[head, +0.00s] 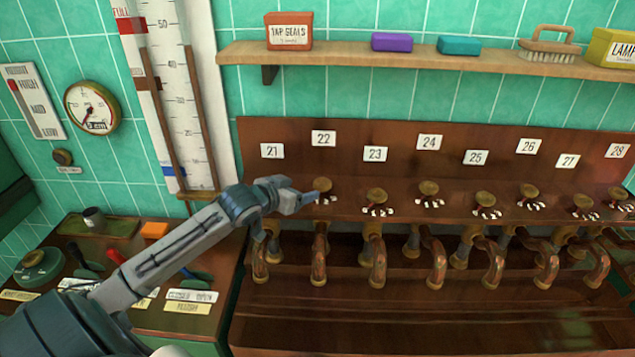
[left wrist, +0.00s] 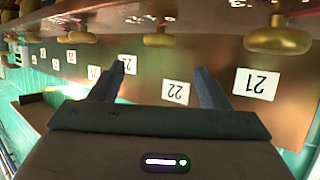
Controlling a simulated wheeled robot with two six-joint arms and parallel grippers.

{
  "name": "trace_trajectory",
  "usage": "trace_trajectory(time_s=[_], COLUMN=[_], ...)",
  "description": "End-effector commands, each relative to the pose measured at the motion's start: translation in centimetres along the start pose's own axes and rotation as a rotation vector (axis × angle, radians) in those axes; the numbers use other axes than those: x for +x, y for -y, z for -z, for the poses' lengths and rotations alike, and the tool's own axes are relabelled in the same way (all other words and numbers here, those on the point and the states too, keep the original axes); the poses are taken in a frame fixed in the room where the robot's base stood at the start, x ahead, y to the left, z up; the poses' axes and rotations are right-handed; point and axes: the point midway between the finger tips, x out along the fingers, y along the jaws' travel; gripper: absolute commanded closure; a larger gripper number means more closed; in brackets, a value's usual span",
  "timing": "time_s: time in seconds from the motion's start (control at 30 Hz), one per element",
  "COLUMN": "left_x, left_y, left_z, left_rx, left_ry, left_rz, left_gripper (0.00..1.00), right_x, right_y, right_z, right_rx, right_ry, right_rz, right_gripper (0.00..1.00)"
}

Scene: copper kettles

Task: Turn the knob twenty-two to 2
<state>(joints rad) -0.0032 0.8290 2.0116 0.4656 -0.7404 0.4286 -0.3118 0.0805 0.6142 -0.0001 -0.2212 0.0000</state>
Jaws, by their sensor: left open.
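Knob twenty-two (head: 322,185) is a round brass knob on the brown panel, below the white label 22 (head: 323,138). In the left wrist view the knob (left wrist: 158,39) shows just beyond my fingertips, in line with the gap between them. The label 22 (left wrist: 176,92) appears upside down there. My left gripper (head: 308,197) is open and empty, close to the knob's left side in the head view; contact cannot be told. The numbers beneath this knob are partly covered and too small to read, so its setting cannot be told. My right gripper is out of view.
Knob 23 (head: 376,195) and several others run rightward, with copper spouts (head: 378,262) below. Knob 21 is hidden behind my arm in the head view; a large knob (left wrist: 278,40) shows near label 21 in the wrist view. A wooden shelf (head: 400,57) hangs above.

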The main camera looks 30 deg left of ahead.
Motion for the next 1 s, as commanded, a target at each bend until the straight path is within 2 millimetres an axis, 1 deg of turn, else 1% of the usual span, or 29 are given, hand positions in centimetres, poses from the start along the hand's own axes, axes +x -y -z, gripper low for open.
trace_trajectory(time_s=[0.03,0.07,0.17,0.27,0.4,0.5,0.63,0.83,1.0], left_x=[0.6,1.0,2.3,3.8,5.8,7.0,8.1,8.6,8.5], left_y=[-0.2,-0.1,-0.1,-0.1,-0.1,-0.1,-0.1,-0.1,-0.1], left_z=[0.2,0.3,0.3,0.3,0.3,0.2,0.1,0.0,0.0], left_rx=[-0.007,-0.008,-0.008,-0.007,-0.005,-0.003,-0.002,0.001,0.001], left_ry=[-0.002,-0.001,-0.002,0.000,0.001,0.001,0.001,0.002,0.001], left_rz=[-0.002,0.000,-0.001,-0.001,-0.001,0.000,-0.001,-0.001,-0.001], left_gripper=[0.30,0.30,0.30,0.30,0.30,0.30,0.30,0.30,0.30], right_x=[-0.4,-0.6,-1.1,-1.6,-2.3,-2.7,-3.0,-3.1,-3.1], right_y=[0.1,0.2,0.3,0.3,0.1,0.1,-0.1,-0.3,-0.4], right_z=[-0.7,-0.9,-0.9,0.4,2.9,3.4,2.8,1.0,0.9], right_rx=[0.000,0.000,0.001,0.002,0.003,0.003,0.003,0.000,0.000], right_ry=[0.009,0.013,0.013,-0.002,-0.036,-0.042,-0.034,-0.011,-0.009], right_rz=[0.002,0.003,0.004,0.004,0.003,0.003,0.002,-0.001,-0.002], right_gripper=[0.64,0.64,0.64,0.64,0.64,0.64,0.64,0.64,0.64])
